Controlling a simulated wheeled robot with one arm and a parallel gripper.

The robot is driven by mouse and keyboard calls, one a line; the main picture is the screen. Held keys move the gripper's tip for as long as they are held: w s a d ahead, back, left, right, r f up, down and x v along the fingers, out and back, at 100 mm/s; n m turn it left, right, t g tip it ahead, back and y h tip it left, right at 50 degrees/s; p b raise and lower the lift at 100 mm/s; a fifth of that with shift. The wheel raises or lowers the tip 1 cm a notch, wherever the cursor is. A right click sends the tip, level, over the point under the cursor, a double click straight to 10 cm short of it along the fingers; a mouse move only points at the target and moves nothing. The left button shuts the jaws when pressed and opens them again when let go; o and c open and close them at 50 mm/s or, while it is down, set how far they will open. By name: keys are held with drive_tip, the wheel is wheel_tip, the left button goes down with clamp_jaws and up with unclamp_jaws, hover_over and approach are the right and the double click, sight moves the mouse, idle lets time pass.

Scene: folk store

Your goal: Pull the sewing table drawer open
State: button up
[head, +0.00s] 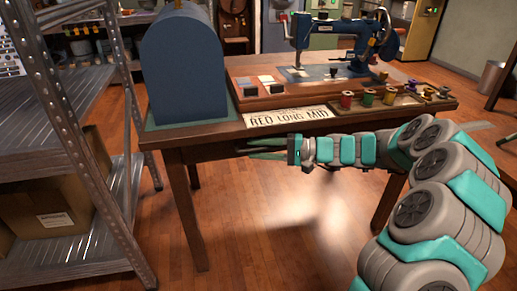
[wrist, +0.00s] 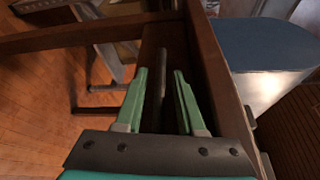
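The wooden sewing table (head: 185,133) stands in the middle of the head view, a blue sewing machine (head: 345,38) on its top. My gripper (head: 252,148) is at the table's front side, just below the top's edge, fingers pointing left. In the wrist view my gripper (wrist: 160,75) is open, its two green fingers apart. A dark bar handle (wrist: 162,62) shows between the fingers, with a gap on each side. The dark drawer front (wrist: 176,38) lies behind it.
A blue rounded case (head: 185,65), a lettered sign (head: 290,116) and several thread spools (head: 367,99) are on the table. A metal shelf (head: 75,110) with a cardboard box (head: 45,205) stands close on the left. The floor (head: 260,235) before the table is clear.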

clamp_jaws()
idle(1.2)
